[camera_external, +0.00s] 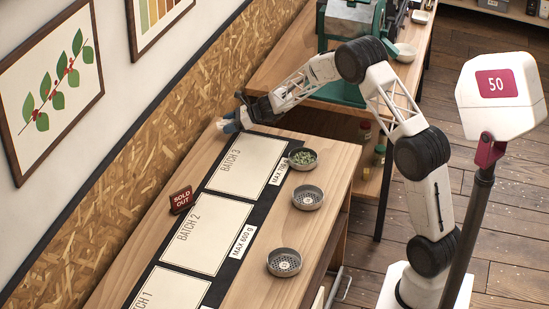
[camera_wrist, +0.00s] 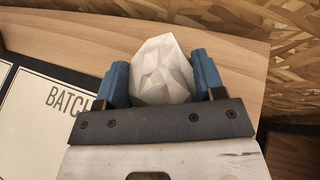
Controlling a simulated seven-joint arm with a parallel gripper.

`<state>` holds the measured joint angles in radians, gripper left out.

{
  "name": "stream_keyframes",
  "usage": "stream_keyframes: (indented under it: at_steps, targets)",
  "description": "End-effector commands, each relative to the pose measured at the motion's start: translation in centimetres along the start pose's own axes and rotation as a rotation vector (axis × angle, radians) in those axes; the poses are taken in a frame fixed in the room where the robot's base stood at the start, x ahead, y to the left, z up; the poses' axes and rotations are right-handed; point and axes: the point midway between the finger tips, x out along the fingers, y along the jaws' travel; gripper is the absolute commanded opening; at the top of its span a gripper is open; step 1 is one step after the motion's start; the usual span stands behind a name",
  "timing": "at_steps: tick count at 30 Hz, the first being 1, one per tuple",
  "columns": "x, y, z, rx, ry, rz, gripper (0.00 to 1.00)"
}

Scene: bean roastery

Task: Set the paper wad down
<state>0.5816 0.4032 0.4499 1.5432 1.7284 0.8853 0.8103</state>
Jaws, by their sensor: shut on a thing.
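In the wrist view the paper wad (camera_wrist: 163,72) is white and crumpled with flat facets. My gripper (camera_wrist: 162,82) has blue fingers on both sides of it and is shut on it. In the external view my gripper (camera_external: 236,122) is at the far left end of the wooden table (camera_external: 338,158), just past the BATCH 3 card. The wad is hardly visible there. Bare wood shows around the wad in the wrist view. I cannot tell whether the wad touches the table.
The BATCH 3 card (camera_external: 246,165) and BATCH 2 card (camera_external: 207,234) lie on a black strip. A SOLD OUT sign (camera_external: 181,199) stands beside them. A chipboard wall (camera_external: 150,140) borders the left.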

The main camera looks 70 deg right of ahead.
Motion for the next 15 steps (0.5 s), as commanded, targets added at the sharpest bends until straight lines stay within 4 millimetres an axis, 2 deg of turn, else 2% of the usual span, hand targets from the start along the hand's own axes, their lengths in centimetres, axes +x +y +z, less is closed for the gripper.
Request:
stream_keyframes:
  at_steps: [6, 15]
  targets:
    - [0.8, 0.0, -2.0, 0.001, 0.000, 0.000, 0.41]
    - [0.9, 0.0, -2.2, 0.000, 0.000, 0.000, 0.41]
